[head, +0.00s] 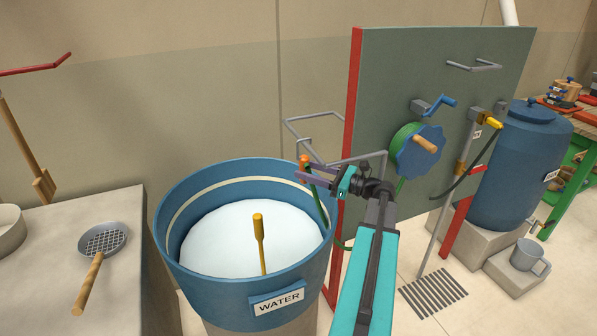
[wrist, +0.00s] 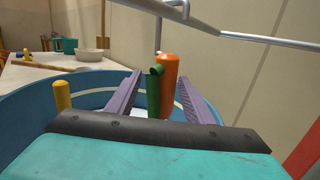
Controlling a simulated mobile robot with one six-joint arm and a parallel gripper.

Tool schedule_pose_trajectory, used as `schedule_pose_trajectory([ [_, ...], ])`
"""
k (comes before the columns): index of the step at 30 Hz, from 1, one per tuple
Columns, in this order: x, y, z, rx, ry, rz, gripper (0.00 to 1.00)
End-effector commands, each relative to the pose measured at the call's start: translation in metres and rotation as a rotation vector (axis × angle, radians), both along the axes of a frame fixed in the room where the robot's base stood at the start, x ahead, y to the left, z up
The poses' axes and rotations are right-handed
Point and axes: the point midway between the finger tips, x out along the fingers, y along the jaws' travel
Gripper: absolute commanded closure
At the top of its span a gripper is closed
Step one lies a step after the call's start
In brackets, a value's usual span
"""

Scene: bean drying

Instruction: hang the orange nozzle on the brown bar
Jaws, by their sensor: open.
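The orange nozzle (head: 305,160) stands upright at the end of a green hose (head: 322,205), just above the right rim of the water barrel. My gripper (head: 303,177) is open beside it. In the wrist view the nozzle (wrist: 169,75) and the green hose end (wrist: 153,95) appear between my two purple fingers (wrist: 158,92). I cannot tell whether a finger touches them. A bent grey bar (head: 312,120) sticks out by the panel, above and behind the nozzle; it also shows in the wrist view (wrist: 250,36). I see no bar that is clearly brown.
The blue water barrel (head: 285,290) stands below my gripper, with a yellow handle (head: 258,230) rising from it. A green panel (head: 400,75) with a red edge (head: 352,120) and a hose reel (head: 415,150) stands to the right. A sieve (head: 103,240) lies on the left counter.

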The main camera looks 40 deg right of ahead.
Motion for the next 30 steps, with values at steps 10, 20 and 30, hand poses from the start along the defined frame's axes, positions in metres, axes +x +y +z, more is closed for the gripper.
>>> schedule_pose_trajectory([
  [10, -0.046, -0.018, -0.005, -0.001, 0.001, -0.001, 0.53],
  [20, -0.062, -0.024, -0.005, 0.0, 0.001, 0.0, 0.53],
  [30, -0.062, -0.024, -0.005, 0.0, 0.0, 0.0, 0.53],
])
